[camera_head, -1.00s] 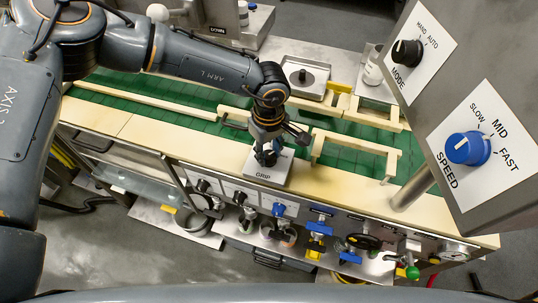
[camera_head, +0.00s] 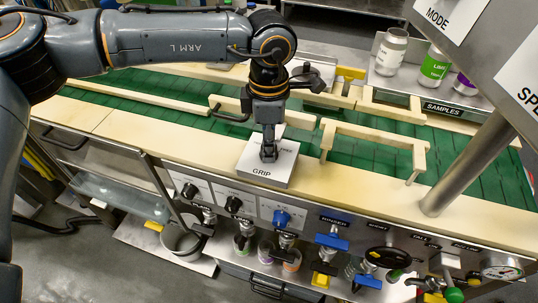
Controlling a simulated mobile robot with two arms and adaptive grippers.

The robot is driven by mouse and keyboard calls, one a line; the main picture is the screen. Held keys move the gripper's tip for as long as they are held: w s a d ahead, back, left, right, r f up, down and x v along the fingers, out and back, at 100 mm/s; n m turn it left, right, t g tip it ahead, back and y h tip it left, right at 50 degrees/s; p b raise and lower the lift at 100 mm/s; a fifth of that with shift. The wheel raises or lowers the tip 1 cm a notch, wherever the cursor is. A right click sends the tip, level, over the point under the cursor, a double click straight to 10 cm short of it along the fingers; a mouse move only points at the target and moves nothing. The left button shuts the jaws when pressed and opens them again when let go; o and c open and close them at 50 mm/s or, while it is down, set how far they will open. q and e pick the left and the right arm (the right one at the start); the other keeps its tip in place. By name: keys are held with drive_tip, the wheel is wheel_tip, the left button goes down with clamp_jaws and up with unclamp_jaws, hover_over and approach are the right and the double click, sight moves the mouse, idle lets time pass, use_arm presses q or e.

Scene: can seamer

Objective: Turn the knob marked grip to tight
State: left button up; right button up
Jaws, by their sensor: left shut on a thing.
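The GRIP control is a pale box (camera_head: 261,174) labelled GRIP on its front, standing on the cream front rail of the conveyor. My left gripper (camera_head: 269,153) points down onto the box's top from above. Its fingers are shut on the grip knob, which they almost wholly cover. The scale on the box's top is mostly hidden behind the fingers, so the knob's setting cannot be read. My right gripper is not in view.
A metal post (camera_head: 470,165) and the MODE and SPEED panel (camera_head: 478,45) stand at the right. Cream guide rails (camera_head: 375,135) flank the green belt (camera_head: 468,145). Below the box, the front panel carries several knobs, including a blue one (camera_head: 282,218). Cans (camera_head: 391,52) stand behind.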

use_arm(q)
drive_tip(key=n+b, duration=0.3)
drive_tip(key=shift+f, duration=0.25)
drive_tip(key=shift+r+n+b, duration=0.2)
drive_tip(key=shift+n+b, duration=0.9)
drive_tip(key=shift+n, duration=0.1)
drive_tip(key=o, duration=1.1)
drive_tip(key=shift+o, duration=0.2)
drive_tip(key=shift+r, duration=0.15)
wheel_tip(320, 180, up, 12)
